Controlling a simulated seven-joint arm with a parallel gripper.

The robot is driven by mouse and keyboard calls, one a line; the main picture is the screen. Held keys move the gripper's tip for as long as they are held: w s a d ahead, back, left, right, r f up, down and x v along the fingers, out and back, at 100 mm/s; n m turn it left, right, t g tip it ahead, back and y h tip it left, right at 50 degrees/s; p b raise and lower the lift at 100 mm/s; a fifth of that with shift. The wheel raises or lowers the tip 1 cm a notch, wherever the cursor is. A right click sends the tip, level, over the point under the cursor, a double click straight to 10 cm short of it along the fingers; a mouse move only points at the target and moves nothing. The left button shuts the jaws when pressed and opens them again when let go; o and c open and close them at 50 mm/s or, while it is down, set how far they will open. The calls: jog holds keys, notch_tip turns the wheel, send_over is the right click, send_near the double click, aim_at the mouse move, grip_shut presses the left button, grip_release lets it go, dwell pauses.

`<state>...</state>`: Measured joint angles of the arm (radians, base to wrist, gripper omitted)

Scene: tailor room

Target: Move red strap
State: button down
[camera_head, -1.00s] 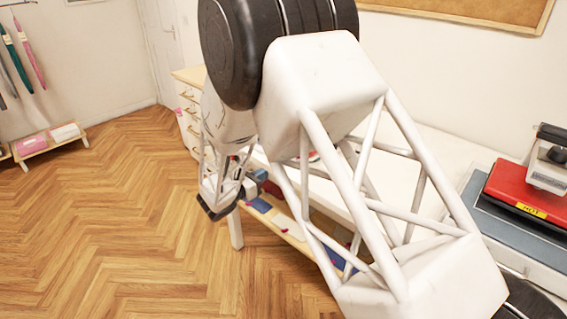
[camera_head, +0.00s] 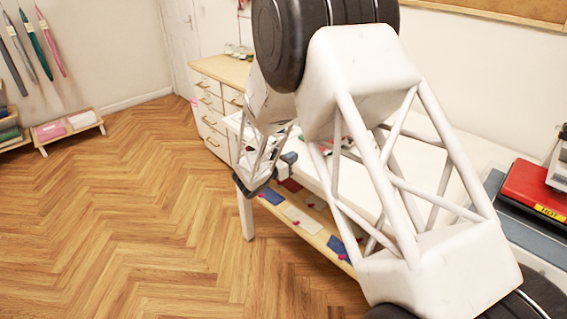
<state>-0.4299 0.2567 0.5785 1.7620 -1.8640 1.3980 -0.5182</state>
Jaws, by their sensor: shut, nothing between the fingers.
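I cannot clearly make out a red strap. A dark red patch (camera_head: 290,185) lies on the low shelf under the white table, but I cannot tell what it is. My gripper (camera_head: 289,158) is small and partly hidden by my arm, at the near left end of the white table (camera_head: 312,170). It is shut and empty, close to the table's edge and above the shelf. My large arm links cover much of the tabletop.
The wooden shelf (camera_head: 325,236) holds several blue, cream and red pieces. A drawer cabinet (camera_head: 211,118) stands behind the table. A red press marked HOT (camera_head: 525,190) is at right. Coloured strips, including a pink one (camera_head: 50,45), hang at left. The wooden floor (camera_head: 130,215) is clear.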

jog(key=shift+x, duration=3.2)
jog(key=shift+f, duration=0.1)
jog(key=shift+x, duration=1.9)
jog(key=shift+s+a, duration=0.1)
jog(key=shift+s, duration=0.05)
jog(key=v, duration=1.3)
jog(key=shift+s+a, duration=0.25)
jog(key=shift+s, duration=0.1)
jog(key=shift+s+d+r, duration=0.2)
jog(key=shift+r, duration=0.05)
